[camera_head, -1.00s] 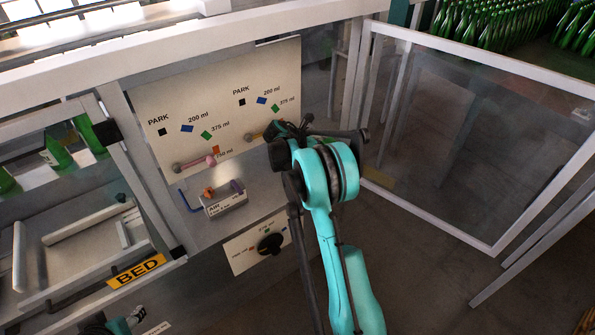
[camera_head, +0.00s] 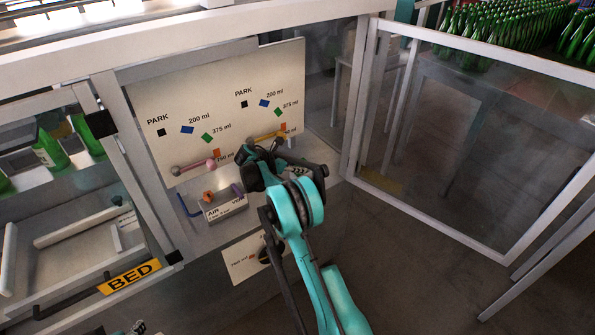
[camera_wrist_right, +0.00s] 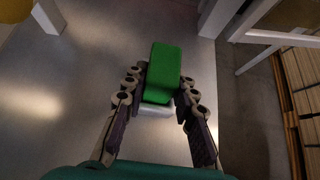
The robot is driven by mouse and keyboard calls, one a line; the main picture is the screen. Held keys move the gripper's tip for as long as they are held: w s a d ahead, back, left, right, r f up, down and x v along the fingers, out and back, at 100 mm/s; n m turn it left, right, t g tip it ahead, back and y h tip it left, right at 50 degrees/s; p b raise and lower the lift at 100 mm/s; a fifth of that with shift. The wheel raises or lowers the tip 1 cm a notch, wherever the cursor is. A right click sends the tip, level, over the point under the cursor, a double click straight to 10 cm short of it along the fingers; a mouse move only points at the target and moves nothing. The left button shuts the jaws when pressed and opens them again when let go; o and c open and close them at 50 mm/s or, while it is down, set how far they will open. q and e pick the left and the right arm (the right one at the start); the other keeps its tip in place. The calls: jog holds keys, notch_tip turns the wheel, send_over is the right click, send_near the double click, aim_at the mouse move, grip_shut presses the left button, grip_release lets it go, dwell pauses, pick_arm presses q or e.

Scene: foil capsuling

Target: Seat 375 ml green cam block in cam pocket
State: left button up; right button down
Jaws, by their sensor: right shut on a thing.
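The green cam block (camera_wrist_right: 163,72) shows in the right wrist view between the two fingers of my right gripper (camera_wrist_right: 158,100), which is shut on it. A pale grey piece (camera_wrist_right: 155,111) shows at the near end of the block; I cannot tell whether it belongs to the block. In the head view my right gripper (camera_head: 268,160) is in front of the lower right of the cream panel (camera_head: 225,100), and the block is hidden there. I cannot make out the cam pocket. A small part of my left gripper (camera_head: 128,329) shows at the bottom left edge, its fingers unclear.
The panel has a pink lever (camera_head: 195,165) and a yellow lever (camera_head: 266,137), with coloured 200 ml and 375 ml marks. A labelled grey block (camera_head: 226,208) stands on the metal ledge. The open glazed door (camera_head: 470,140) is at right. The bed (camera_head: 75,240) is at left.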

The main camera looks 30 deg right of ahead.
jog(key=shift+f, duration=0.2)
jog(key=shift+f, duration=0.1)
jog(key=c, duration=1.2)
grip_release()
